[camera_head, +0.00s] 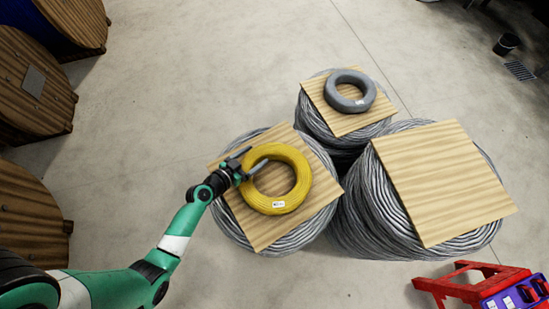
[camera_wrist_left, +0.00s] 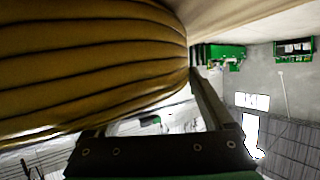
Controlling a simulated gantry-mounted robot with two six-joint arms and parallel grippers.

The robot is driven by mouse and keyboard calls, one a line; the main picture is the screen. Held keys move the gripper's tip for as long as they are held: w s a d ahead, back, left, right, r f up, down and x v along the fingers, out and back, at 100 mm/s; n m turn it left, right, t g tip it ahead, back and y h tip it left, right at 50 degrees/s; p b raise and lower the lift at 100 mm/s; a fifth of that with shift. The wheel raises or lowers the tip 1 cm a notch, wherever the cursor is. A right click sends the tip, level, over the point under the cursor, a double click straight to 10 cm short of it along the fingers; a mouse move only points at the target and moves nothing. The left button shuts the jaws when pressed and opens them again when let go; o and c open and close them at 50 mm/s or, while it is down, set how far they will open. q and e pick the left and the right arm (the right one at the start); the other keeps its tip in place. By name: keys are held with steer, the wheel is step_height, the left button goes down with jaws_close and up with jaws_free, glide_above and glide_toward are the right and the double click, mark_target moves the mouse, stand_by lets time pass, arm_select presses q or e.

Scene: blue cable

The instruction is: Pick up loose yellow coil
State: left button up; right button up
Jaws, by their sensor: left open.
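The yellow coil (camera_head: 277,179) lies flat on a wooden board (camera_head: 253,228) on top of a grey cable stack, with a small white label on its near side. My left gripper (camera_head: 250,161) is open at the coil's upper left edge, with one finger reaching over the rim. In the left wrist view the coil (camera_wrist_left: 90,65) fills the upper left, very close. One finger of my left gripper (camera_wrist_left: 210,105) shows beside it; the other finger is not clearly visible there. I cannot tell whether the fingers touch the coil. My right gripper is not in view.
A grey coil (camera_head: 350,91) lies on another board-topped cable stack behind. A larger stack with a bare board (camera_head: 442,180) stands to the right. Wooden drums (camera_head: 32,85) line the left side. A red stand (camera_head: 465,285) is at the lower right. Open floor lies between.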

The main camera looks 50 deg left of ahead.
arm_select(q)
jaws_close()
stand_by(0.3)
steer(key=shift+r, duration=0.2)
